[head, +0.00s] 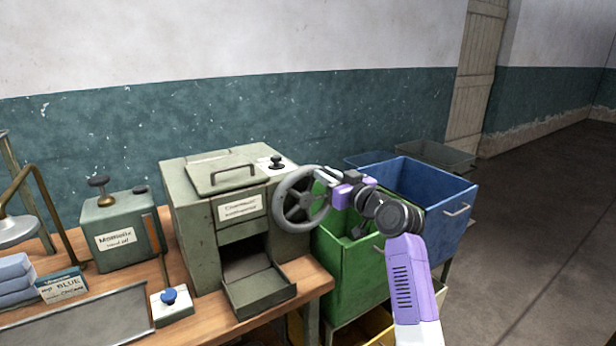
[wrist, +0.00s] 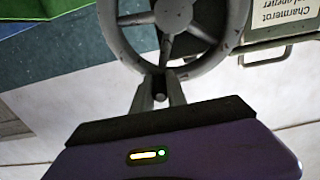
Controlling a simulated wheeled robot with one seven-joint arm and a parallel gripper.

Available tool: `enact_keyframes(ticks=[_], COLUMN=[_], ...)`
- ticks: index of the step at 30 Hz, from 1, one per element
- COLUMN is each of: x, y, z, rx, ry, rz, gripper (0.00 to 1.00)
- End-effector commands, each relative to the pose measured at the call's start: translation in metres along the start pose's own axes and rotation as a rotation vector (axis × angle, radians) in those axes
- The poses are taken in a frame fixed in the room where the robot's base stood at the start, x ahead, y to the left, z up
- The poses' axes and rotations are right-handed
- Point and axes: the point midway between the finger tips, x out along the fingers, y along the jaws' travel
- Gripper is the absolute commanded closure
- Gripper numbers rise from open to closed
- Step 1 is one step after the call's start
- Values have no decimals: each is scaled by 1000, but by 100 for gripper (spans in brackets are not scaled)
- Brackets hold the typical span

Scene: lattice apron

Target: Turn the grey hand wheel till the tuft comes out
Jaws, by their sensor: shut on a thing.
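The grey hand wheel (head: 280,203) is a spoked ring on the right side of a green-grey metal machine (head: 192,225). In the wrist view the wheel (wrist: 122,35) fills the top middle. My gripper (head: 322,177) is at the upper right of the wheel in the head view. In the wrist view my gripper (wrist: 160,88) is shut on the wheel at its rim, with a small round end showing between the fingers. The machine's open chute has a tray (head: 262,291) that looks empty. No tuft is in sight.
A green bin (head: 345,285) and a blue bin (head: 425,185) stand right of the machine, close under my arm. A small green box (head: 120,220), a blue-button switch (head: 172,304) and a metal tray (head: 90,318) are on the bench. Open floor lies at right.

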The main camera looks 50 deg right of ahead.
Motion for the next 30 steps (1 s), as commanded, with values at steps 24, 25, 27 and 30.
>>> enact_keyframes(ticks=[24,25,27,30], x=[0,0,0,0], y=[31,31,31,32], z=[21,21,21,23], rx=[-2,-2,-2,-2], ry=[-1,-1,0,0], rz=[1,1,1,1], gripper=[100,100,100,100])
